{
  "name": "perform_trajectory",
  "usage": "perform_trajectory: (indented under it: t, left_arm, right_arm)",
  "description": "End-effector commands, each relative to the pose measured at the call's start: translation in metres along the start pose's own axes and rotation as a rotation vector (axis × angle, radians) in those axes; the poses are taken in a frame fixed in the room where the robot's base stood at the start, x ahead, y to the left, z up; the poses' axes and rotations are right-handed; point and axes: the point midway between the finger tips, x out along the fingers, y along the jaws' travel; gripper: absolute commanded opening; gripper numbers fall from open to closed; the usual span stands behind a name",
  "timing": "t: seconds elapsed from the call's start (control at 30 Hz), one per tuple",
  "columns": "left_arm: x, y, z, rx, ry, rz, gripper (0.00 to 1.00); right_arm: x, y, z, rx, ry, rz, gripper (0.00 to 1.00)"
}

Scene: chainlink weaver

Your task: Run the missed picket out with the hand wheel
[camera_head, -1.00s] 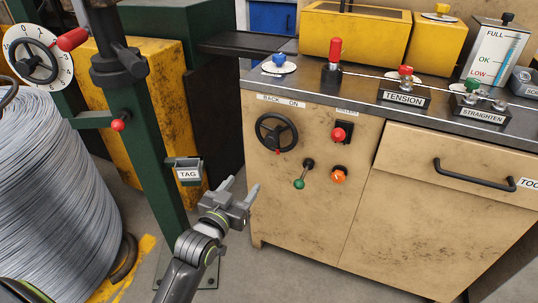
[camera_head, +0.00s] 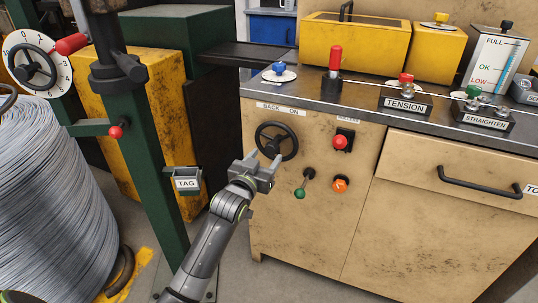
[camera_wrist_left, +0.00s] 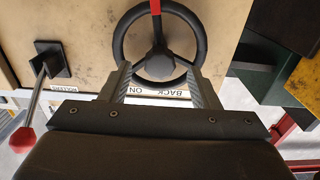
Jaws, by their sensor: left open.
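A black hand wheel (camera_head: 275,143) is on the tan cabinet's front, under a label reading BACK and ON. My left gripper (camera_head: 262,160) is open at the wheel's lower left in the head view. In the left wrist view, the wheel (camera_wrist_left: 158,64) fills the space ahead, with a red mark on one spoke. My open fingers (camera_wrist_left: 158,75) straddle its near rim and hub area; whether they touch it I cannot tell. A second black wheel (camera_head: 36,66) with a numbered white dial and red handle is on the green post at left. No picket is clearly visible.
The TAG holder (camera_head: 186,184) and green post (camera_head: 150,170) stand left. A wire coil (camera_head: 50,190) fills the lower left.

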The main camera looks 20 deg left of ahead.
Motion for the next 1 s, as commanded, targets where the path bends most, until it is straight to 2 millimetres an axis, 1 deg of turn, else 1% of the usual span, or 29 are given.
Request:
perform_trajectory:
  t: [0.03,0.1,0.23,0.4,0.63,1.0]
  left_arm:
    - [0.009,0.0,0.0,0.002,0.001,0.0,0.56]
    - [0.018,0.0,0.0,0.001,0.002,0.0,0.56]
    - [0.028,0.0,0.0,0.001,0.001,0.0,0.56]
    - [0.034,0.0,0.0,0.0,0.001,0.0,0.56]
    - [0.034,0.0,0.0,0.0,0.001,0.0,0.56]
    - [0.034,0.0,0.0,0.0,0.001,0.0,0.07]
  right_arm:
    - [0.001,-0.001,-0.001,0.0,0.005,-0.004,0.36]
    - [-0.002,-0.002,-0.002,0.0,0.015,-0.009,0.36]
    - [-0.005,-0.002,-0.003,0.0,0.025,-0.013,0.36]
    - [-0.008,-0.002,-0.003,-0.001,0.031,-0.014,0.36]
    - [-0.008,-0.002,-0.003,-0.001,0.031,-0.014,0.36]
    - [-0.007,-0.002,-0.003,-0.001,0.03,-0.014,0.36]
